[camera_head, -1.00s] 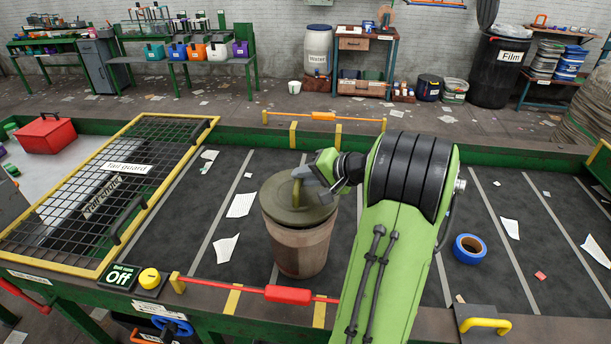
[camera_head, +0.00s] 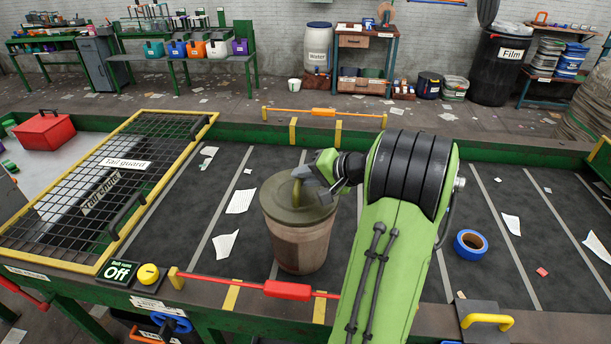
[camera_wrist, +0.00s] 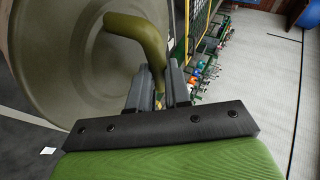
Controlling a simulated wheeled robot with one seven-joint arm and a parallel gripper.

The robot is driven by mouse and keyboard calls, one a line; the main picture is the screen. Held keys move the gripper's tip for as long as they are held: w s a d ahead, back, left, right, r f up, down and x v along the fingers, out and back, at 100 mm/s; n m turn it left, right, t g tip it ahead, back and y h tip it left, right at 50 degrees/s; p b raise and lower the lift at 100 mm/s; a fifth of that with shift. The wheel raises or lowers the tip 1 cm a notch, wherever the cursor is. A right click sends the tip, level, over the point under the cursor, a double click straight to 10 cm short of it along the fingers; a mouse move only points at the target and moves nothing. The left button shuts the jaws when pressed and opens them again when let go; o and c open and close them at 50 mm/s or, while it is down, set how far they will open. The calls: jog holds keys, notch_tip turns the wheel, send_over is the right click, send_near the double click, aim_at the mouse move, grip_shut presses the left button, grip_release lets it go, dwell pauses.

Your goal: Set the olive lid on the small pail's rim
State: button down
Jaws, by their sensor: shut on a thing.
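The olive lid (camera_head: 283,208) lies on top of the small pail (camera_head: 302,246), a brownish pail standing on the dark belt. The lid looks roughly level and covers the pail's mouth; whether it is seated all round the rim cannot be told. My gripper (camera_head: 302,178) is shut on the lid's upright olive handle, above the lid. In the wrist view the lid (camera_wrist: 75,70) fills the left side, and my gripper (camera_wrist: 160,95) has its fingers on either side of the bent handle (camera_wrist: 145,35).
A roll of blue tape (camera_head: 470,244) and paper scraps (camera_head: 240,201) lie on the belt. A yellow-framed tail guard (camera_head: 110,190) is at the left. A red bar (camera_head: 287,290) runs along the near edge, beside the belt-stop sign (camera_head: 118,271) reading Off.

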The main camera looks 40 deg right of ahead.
jog(key=c, duration=1)
grip_release()
jog(key=p+v, duration=0.4)
jog(key=v, duration=1.1)
jog(key=shift+s+r, duration=0.25)
jog(key=shift+s, duration=0.05)
jog(key=shift+d, duration=0.15)
jog(key=w+a+n+g, duration=0.2)
jog(key=w+a+n, duration=0.15)
jog(key=a, duration=0.55)
jog(key=w+a+n+g, duration=0.2)
jog(key=w+a, duration=0.2)
jog(key=a, duration=0.4)
jog(key=s+a+n+g, duration=0.2)
jog(key=s+a+n, duration=0.1)
jog(key=a, duration=0.6)
jog(key=s+a+f+n+h, duration=0.1)
jog(key=s+a+n, duration=0.3)
jog(key=s, duration=0.6)
jog(key=shift+s+f+h, duration=0.3)
jog(key=shift+f+h, duration=0.1)
jog(key=shift+h, duration=0.3)
